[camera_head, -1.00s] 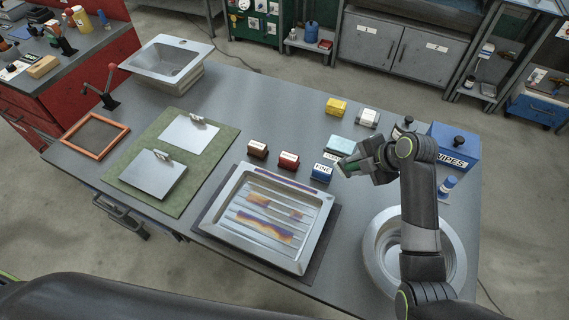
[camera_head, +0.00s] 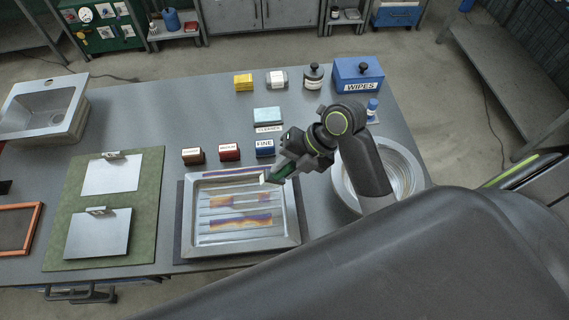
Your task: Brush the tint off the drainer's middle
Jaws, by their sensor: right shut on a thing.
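The drainer (camera_head: 291,240) is a shallow metal tray with ridges, lying on a dark mat. Purple and orange tint shows in its middle (camera_head: 240,201), with another band (camera_head: 240,223) nearer the front edge and a fainter one (camera_head: 237,175) near the back. My right gripper (camera_head: 284,167) is shut on a green tool (camera_head: 279,173) with a pale tip (camera_head: 265,180), apparently a brush. The tip is at the drainer's back right corner; whether it touches the metal I cannot tell. My left gripper is not in view.
Brown, red and blue FINE (camera_head: 265,149) blocks stand behind the drainer, with a light blue box (camera_head: 267,114) farther back. A round metal basin (camera_head: 407,171) is at the right, near the blue WIPES box (camera_head: 358,77). A green mat (camera_head: 142,245) with two plates lies left.

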